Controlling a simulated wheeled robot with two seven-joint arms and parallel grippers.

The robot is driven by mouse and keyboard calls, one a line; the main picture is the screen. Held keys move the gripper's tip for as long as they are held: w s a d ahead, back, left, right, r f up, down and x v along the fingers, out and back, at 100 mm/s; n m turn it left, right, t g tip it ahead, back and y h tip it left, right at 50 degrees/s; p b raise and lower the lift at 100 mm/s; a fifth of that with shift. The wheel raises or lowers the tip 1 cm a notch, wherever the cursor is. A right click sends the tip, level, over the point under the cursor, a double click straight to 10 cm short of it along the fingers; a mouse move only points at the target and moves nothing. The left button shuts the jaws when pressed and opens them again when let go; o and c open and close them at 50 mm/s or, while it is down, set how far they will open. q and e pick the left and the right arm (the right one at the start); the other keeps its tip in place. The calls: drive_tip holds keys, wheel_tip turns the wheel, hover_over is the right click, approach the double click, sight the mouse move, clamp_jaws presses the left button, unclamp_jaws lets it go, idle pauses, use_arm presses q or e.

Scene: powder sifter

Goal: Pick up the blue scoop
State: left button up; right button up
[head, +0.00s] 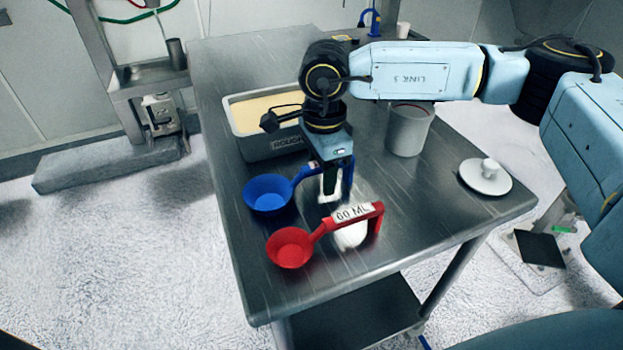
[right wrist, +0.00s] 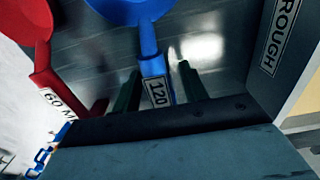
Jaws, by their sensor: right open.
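The blue scoop (head: 268,195) lies on the metal table, its bowl to the left and its handle running right under my right gripper (head: 332,178). In the right wrist view, the blue scoop's handle (right wrist: 150,45), with a "120" label, passes between the two dark green fingers of my right gripper (right wrist: 158,82). The fingers are apart, one on each side of the handle; I cannot tell whether either touches it. The end of the handle is partly hidden by the gripper. My left gripper is not in view.
A red scoop (head: 291,248) marked 60 ML lies just in front. A grey bin (head: 270,146) of pale powder stands behind the gripper. A white container (head: 409,130) and a white lid (head: 485,178) are to the right. The table's front-left edge is near the scoops.

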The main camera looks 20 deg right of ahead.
drive_tip(key=shift+f, duration=0.4)
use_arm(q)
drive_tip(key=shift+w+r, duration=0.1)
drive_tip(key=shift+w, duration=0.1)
use_arm(e)
drive_tip(key=shift+c, duration=0.2)
clamp_jaws()
drive_tip(key=shift+r, duration=0.1)
